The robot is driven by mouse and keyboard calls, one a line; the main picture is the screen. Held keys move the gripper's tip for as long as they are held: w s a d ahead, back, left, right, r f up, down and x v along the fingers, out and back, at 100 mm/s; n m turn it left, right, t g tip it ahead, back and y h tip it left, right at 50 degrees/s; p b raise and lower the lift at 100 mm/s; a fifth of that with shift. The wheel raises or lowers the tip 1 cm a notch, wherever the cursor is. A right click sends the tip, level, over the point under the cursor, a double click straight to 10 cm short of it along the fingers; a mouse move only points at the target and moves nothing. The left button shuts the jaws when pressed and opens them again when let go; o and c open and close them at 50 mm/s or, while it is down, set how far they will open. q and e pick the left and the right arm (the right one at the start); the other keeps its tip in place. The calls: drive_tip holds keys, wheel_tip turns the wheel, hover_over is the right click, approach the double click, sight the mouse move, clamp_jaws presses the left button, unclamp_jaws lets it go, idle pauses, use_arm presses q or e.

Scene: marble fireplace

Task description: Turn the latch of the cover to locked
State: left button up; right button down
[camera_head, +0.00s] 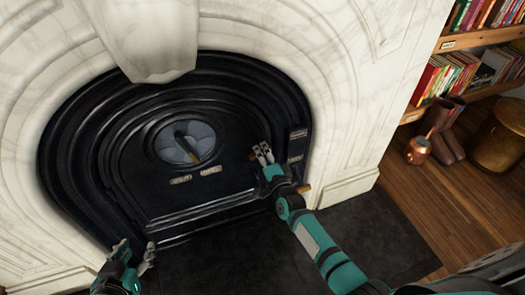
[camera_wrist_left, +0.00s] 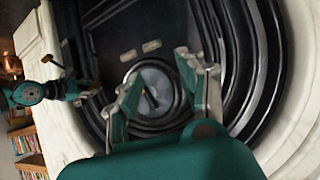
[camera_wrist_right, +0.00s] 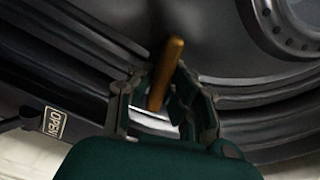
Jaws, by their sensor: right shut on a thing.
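The black arched cover (camera_head: 130,190) fills the fireplace opening. My right gripper (camera_head: 263,152) is at its right side, beside two small label plates (camera_head: 298,133). In the right wrist view, the right gripper (camera_wrist_right: 168,95) is shut on a brass-coloured latch handle (camera_wrist_right: 172,60), which stands up between its fingers. A brass-coloured end (camera_head: 304,188) also shows beside my right wrist in the head view. A label plate (camera_wrist_right: 53,122) seems to read OPEN. My left gripper (camera_head: 140,255) is at the lower left, apart from the cover; its fingers (camera_wrist_left: 160,75) are open and empty.
A round dial (camera_head: 185,140) with a dark lever is in the middle of the cover, with two label plates (camera_head: 195,175) below it. White marble (camera_head: 350,100) surrounds the cover.

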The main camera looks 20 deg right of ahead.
drive_tip(key=m, duration=0.2)
drive_tip(key=shift+d+m, duration=0.1)
drive_tip(key=shift+m, duration=0.2)
use_arm(q)
drive_tip(key=shift+w+d+r+t+h+b, duration=0.15)
drive_tip(key=shift+w+d+r+t+b, duration=0.1)
drive_tip(key=shift+w+r+t, duration=0.4)
drive_tip(key=shift+w+d+r+t+h+b, duration=0.15)
drive_tip(key=shift+w+d+r+t, duration=0.15)
drive_tip(key=shift+r+t, duration=0.4)
use_arm(e)
drive_tip(key=shift+m, duration=0.5)
use_arm(q)
drive_tip(key=shift+r, duration=0.15)
use_arm(e)
drive_tip(key=c, duration=1.3)
unclamp_jaws()
use_arm(q)
drive_tip(key=shift+w, duration=0.1)
use_arm(e)
drive_tip(key=shift+s, duration=0.1)
drive_tip(key=s, duration=1.2)
drive_tip(key=shift+d, duration=0.2)
